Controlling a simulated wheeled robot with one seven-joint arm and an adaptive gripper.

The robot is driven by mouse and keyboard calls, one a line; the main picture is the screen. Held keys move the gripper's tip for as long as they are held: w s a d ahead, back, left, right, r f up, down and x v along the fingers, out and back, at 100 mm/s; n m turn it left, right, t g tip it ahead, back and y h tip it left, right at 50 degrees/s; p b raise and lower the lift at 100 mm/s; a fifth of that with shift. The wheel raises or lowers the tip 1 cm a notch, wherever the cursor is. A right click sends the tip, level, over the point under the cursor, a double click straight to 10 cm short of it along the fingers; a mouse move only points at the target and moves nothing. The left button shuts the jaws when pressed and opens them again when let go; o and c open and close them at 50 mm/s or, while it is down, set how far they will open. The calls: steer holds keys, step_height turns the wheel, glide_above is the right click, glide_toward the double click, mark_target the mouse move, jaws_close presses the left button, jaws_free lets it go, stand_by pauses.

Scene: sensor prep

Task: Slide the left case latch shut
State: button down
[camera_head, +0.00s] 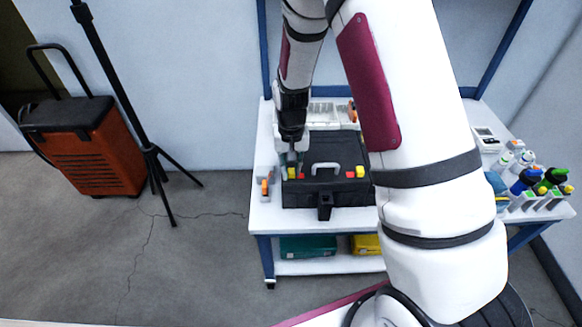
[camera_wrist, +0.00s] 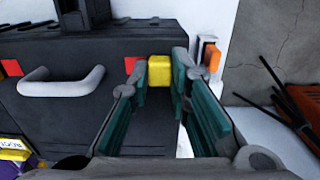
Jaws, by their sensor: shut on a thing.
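The black case (camera_head: 327,194) lies on the white table with its grey handle (camera_head: 325,167) on top; the handle also shows in the wrist view (camera_wrist: 60,88). The left case latch, a yellow block, shows in the head view (camera_head: 291,173) and in the wrist view (camera_wrist: 159,71). A red mark (camera_wrist: 131,65) lies beside it on the handle side, partly hidden by a finger. My gripper (camera_wrist: 161,85) is shut on the left latch, with one teal-padded finger at each side. The right latch (camera_head: 360,171) is yellow, with a red mark (camera_head: 350,174) beside it.
An orange-and-grey item (camera_head: 265,187) stands left of the case, close to my gripper. A white bin (camera_head: 325,113) stands behind the case. Bottles (camera_head: 527,180) in a rack stand at the right. A tripod (camera_head: 150,150) and orange trolley (camera_head: 92,160) are on the floor.

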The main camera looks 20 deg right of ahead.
steer(key=shift+s+d, duration=0.2)
steer(key=shift+d, duration=0.45)
steer(key=shift+s+d, duration=0.2)
steer(key=shift+d, duration=0.4)
steer(key=c, duration=1.5)
jaws_free()
steer(key=shift+d, duration=0.1)
